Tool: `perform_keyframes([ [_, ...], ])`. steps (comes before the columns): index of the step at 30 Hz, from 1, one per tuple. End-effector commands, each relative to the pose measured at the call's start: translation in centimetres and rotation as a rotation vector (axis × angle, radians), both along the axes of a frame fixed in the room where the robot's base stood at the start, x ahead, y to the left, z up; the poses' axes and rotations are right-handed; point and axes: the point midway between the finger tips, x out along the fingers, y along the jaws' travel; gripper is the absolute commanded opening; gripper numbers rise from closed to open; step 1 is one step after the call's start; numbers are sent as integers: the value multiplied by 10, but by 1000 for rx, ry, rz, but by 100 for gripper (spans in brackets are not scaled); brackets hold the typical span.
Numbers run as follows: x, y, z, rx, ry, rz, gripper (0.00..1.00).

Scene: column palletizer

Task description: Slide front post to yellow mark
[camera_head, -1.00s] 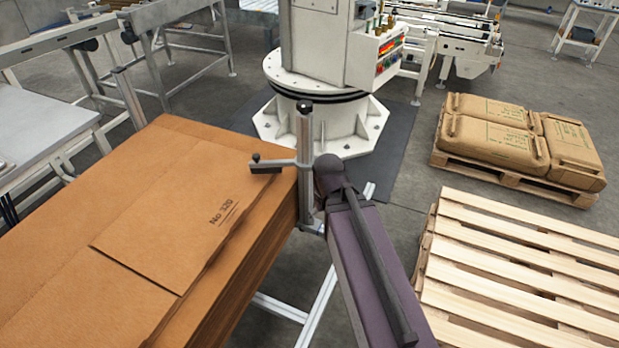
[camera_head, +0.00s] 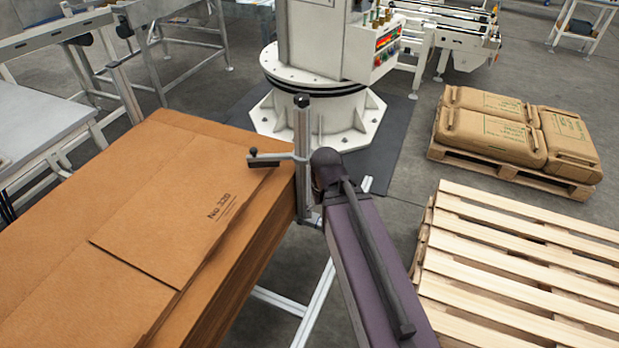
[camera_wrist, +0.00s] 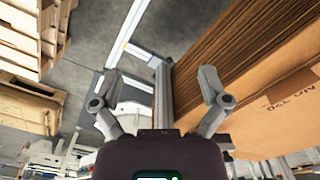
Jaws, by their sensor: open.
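The front post (camera_head: 302,165) is a grey upright with a black cap. In the wrist view the post (camera_wrist: 163,97) shows between the two spread fingers of my gripper (camera_wrist: 158,85). The gripper is open; I cannot tell whether a finger touches the post. In the head view my arm is at the post's right and the fingers are not clearly seen.
A second post (camera_head: 126,90) stands at the stack's far left corner. An empty wooden pallet (camera_head: 520,270) lies at right, with a pallet of brown sacks (camera_head: 510,135) behind it. A white machine base (camera_head: 318,115) stands behind the post. Grey floor shows between.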

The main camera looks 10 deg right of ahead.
Motion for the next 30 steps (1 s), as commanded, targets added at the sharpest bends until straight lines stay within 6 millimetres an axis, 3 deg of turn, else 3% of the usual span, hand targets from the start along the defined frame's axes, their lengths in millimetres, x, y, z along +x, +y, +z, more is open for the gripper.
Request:
perform_keyframes([
  [8, 6, 2, -3, 37, -7, 26, 99],
  [14, 27, 8, -11, 175, -46, 126, 99],
  [22, 76, 15, -12, 456, -224, 340, 99],
  [30, 129, 3, 7, 676, -528, 529, 99],
])
